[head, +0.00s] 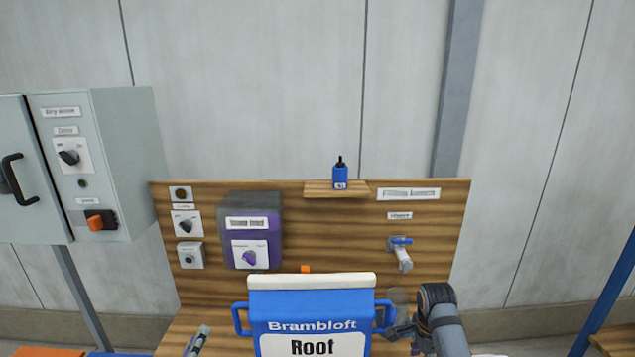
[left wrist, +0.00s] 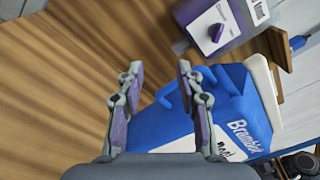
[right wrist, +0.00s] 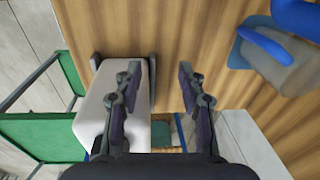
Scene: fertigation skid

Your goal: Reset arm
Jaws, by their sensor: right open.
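My left gripper (left wrist: 158,72) is open and empty in the left wrist view, with bare wood beyond its fingers. Part of it (head: 198,340) shows low in the head view, left of the blue Brambloft container. My right gripper (right wrist: 157,75) is open with nothing between its fingertips. In the head view the right gripper (head: 402,328) sits just right of the container, partly hidden. The blue container (head: 281,310) has a white top, side handles and a "Root" label; it also shows in the left wrist view (left wrist: 200,118), right of that gripper.
A wooden panel (head: 335,235) holds a purple-knobbed box (head: 249,203), switches and a blue-handled tap (head: 403,256). A small blue bottle (head: 340,178) stands on a ledge. A grey cabinet (head: 120,150) is at left. A white object (right wrist: 98,105) lies beside my right gripper.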

